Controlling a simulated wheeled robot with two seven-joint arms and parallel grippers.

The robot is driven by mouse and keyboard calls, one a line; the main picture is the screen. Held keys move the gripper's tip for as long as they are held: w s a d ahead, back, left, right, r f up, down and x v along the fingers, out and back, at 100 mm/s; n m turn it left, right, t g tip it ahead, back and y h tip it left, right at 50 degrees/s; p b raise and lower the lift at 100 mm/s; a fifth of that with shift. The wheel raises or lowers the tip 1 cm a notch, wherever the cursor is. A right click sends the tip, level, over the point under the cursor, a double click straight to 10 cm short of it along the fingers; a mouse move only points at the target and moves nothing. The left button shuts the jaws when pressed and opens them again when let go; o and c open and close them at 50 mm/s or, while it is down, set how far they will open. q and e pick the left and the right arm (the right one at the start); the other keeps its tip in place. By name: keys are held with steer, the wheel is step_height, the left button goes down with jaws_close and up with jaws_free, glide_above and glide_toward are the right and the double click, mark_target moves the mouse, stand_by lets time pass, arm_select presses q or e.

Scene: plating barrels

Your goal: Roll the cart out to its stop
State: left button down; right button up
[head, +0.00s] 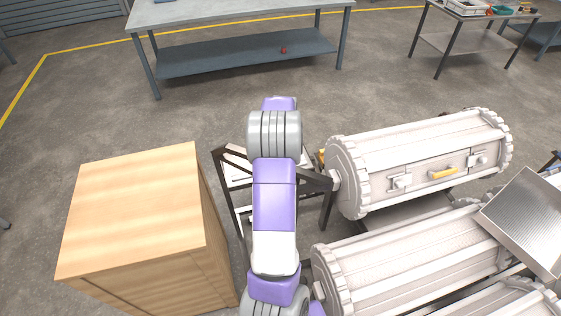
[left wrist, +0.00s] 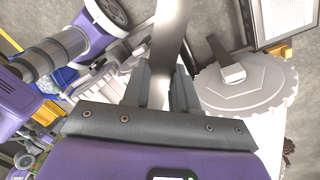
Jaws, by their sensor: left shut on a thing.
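The cart appears to be the dark metal frame (head: 226,185) at the end of the upper white barrel (head: 420,160), between that barrel and a wooden crate. My left arm covers part of the frame in the head view and hides my left gripper there. In the left wrist view my left gripper (left wrist: 162,88) is shut on a flat grey metal bar (left wrist: 172,35), which looks like part of the cart. The toothed round end of a barrel (left wrist: 243,85) is close to the right of the fingers. My right gripper is in neither view.
The wooden crate (head: 135,205) stands close to the left of the frame. More white barrels (head: 400,265) lie at the lower right, beside a brushed metal panel (head: 525,222). A grey workbench (head: 235,12) stands at the back. The floor before it is clear.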

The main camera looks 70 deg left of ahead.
arm_select(q)
steer(key=shift+s, duration=0.25)
steer(key=c, duration=0.9)
jaws_free()
steer(key=shift+w+r, duration=0.1)
steer(key=shift+r, duration=0.1)
steer(key=r, duration=0.7)
steer(key=shift+w+a+r+p, duration=0.1)
steer(key=shift+w+a+p, duration=0.15)
steer(key=shift+p, duration=0.15)
